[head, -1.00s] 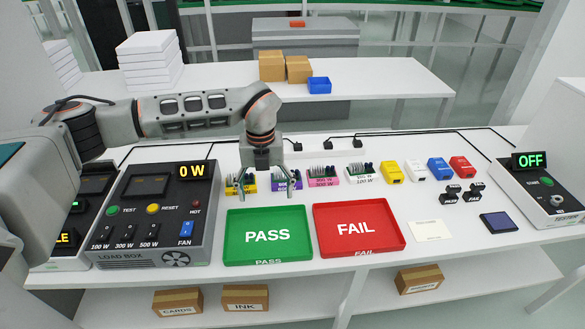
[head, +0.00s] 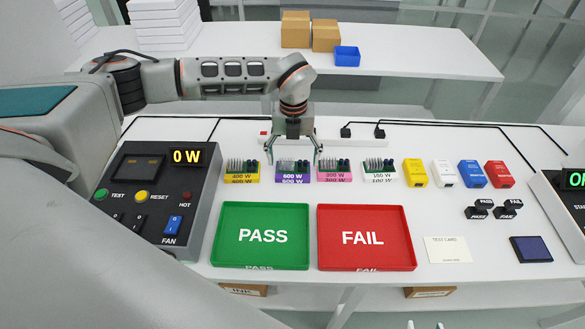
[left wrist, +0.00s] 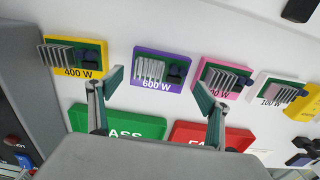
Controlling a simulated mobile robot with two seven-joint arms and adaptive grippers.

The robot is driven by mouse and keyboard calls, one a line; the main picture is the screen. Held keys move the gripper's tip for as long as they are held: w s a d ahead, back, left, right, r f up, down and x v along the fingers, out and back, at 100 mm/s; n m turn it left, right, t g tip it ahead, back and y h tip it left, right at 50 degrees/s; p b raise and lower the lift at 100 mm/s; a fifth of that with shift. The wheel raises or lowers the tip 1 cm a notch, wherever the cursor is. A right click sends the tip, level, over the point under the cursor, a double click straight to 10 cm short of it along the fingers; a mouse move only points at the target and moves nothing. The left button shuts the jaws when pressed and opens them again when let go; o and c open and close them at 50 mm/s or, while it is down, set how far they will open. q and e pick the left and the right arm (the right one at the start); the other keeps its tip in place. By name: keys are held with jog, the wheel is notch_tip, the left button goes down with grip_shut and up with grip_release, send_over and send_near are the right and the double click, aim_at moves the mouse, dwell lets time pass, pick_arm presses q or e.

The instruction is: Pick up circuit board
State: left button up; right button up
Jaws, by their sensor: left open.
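Circuit boards with heat-sink fins sit in coloured holders in a row: a yellow 400 W board (head: 241,172), a purple 600 W board (head: 293,171), a pink 300 W board (head: 334,171) and a white 100 W board (head: 379,170). My left gripper (head: 294,160) points down, open and empty, its fingers either side of the purple board. In the left wrist view the purple board (left wrist: 160,69) shows beyond and between the parted fingers (left wrist: 158,92). What seem to be my right gripper's tips (head: 425,324) barely show at the bottom edge.
A green PASS tray (head: 228,252) and a red FAIL tray (head: 405,258) lie in front of the boards. A load box (head: 199,200) stands left. Coloured blocks (head: 470,174), a test card (head: 447,250) and a dark blue pad (head: 531,250) lie right.

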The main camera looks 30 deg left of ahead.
aim_at(293, 163)
pick_arm(q)
jog(key=shift+f, duration=1.8)
jog(key=c, duration=1)
jog(key=shift+r, duration=0.1)
jog(key=shift+c, duration=0.2)
